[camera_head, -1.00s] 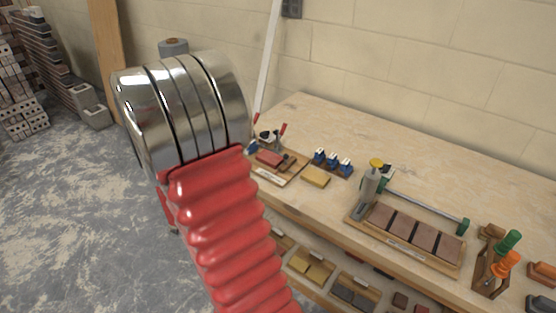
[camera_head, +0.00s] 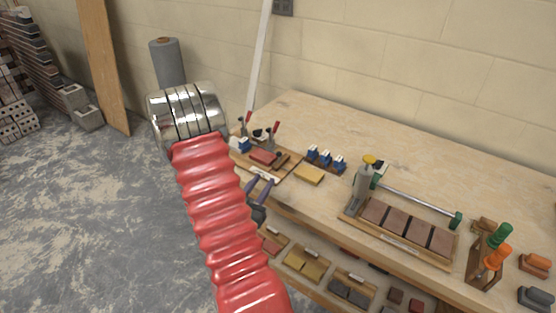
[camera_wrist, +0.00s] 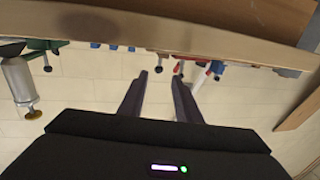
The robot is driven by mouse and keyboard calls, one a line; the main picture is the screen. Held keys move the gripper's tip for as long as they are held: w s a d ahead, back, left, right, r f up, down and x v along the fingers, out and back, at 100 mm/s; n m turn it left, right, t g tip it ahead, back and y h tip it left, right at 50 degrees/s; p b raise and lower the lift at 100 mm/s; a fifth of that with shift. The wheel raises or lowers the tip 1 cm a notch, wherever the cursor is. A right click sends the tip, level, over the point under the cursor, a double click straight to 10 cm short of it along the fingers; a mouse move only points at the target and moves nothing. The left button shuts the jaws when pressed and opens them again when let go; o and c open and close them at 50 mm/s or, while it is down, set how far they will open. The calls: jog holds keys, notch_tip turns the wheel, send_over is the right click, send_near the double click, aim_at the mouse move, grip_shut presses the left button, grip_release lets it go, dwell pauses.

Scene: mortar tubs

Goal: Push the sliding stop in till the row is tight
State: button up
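A wooden tray (camera_head: 352,218) on the right of the bench holds a row of brown tiles (camera_head: 396,223); narrow dark gaps show between them. A grey cylinder with a yellow knob (camera_head: 363,181) stands at the row's left end; it also shows upside down in the wrist view (camera_wrist: 20,84). A metal rod with green ends (camera_head: 418,202) runs behind the row. I cannot tell which part is the sliding stop. My gripper (camera_head: 262,182) is by the bench's front edge, well left of the tray, with its dark fingers apart. The wrist view shows the fingers (camera_wrist: 159,78) empty.
A board with red clamps (camera_head: 268,158), blue clamps (camera_head: 326,159) and a yellow block (camera_head: 308,174) lie left of the tray. A rack with green and orange handles (camera_head: 487,262) stands to its right. A lower shelf holds more trays (camera_head: 306,262). Bare bench top lies behind.

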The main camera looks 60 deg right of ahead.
aim_at(279, 158)
jog(key=shift+d, duration=0.1)
jog(key=d, duration=1.3)
jog(key=shift+w+d, duration=0.25)
jog(key=shift+d, duration=0.1)
jog(key=shift+c, duration=0.4)
grip_shut()
jog(key=shift+r, duration=0.1)
